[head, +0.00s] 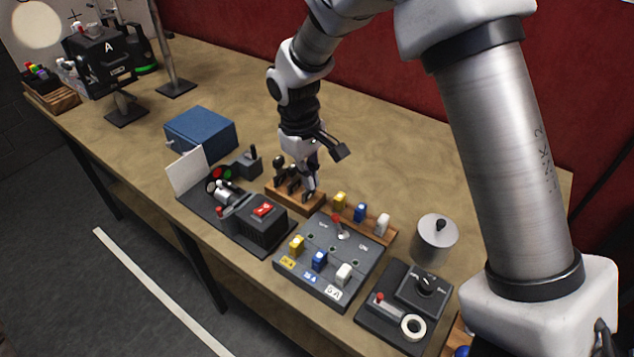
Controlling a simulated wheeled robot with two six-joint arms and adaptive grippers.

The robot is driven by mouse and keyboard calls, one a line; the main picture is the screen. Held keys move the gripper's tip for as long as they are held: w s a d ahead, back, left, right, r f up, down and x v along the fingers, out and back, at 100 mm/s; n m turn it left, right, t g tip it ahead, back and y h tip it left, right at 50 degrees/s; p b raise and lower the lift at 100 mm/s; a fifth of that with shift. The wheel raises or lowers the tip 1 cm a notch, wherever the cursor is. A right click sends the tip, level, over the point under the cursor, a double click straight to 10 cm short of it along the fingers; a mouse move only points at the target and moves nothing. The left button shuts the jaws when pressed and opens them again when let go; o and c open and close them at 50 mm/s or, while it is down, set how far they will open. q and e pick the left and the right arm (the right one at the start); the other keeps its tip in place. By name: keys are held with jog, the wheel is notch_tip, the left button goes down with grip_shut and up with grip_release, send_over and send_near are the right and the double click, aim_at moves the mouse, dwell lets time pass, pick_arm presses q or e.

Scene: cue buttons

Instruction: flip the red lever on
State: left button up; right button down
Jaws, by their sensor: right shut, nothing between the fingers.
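A lever with a red tip (337,221) stands on a dark grey panel (305,262) that also carries yellow, blue and white blocks. The lever leans toward the far side, between small white markings too small to read surely. My right gripper (310,196) is shut and empty, pointing down. It appears just beyond and left of the lever, by a wooden block (283,196) with black-handled pieces. Its fingers appear apart from the lever. My left gripper is out of view.
Left of the panel stands a black box with a red switch (263,209). To the right are a black dial unit (424,287) and a metal cylinder (435,240). A wooden rack (372,229) with coloured blocks borders the panel. A blue box (201,134) sits farther back.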

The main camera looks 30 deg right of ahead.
aim_at(338, 224)
jog(key=f, duration=0.4)
jog(key=s+f+p, duration=0.1)
jog(key=f, duration=0.2)
jog(key=shift+d, duration=0.25)
jog(key=shift+s+d+p, duration=0.1)
jog(key=shift+s+p, duration=0.15)
jog(key=shift+p, duration=0.25)
jog(key=shift+s+d+r+p, duration=0.15)
jog(key=shift+s+d, duration=0.05)
jog(key=shift+s, duration=0.25)
jog(key=shift+s+d+r+p, duration=0.1)
jog(key=shift+s+d+p, duration=0.05)
jog(key=shift+s, duration=0.25)
jog(key=shift+s+r, duration=0.1)
jog(key=shift+s, duration=0.45)
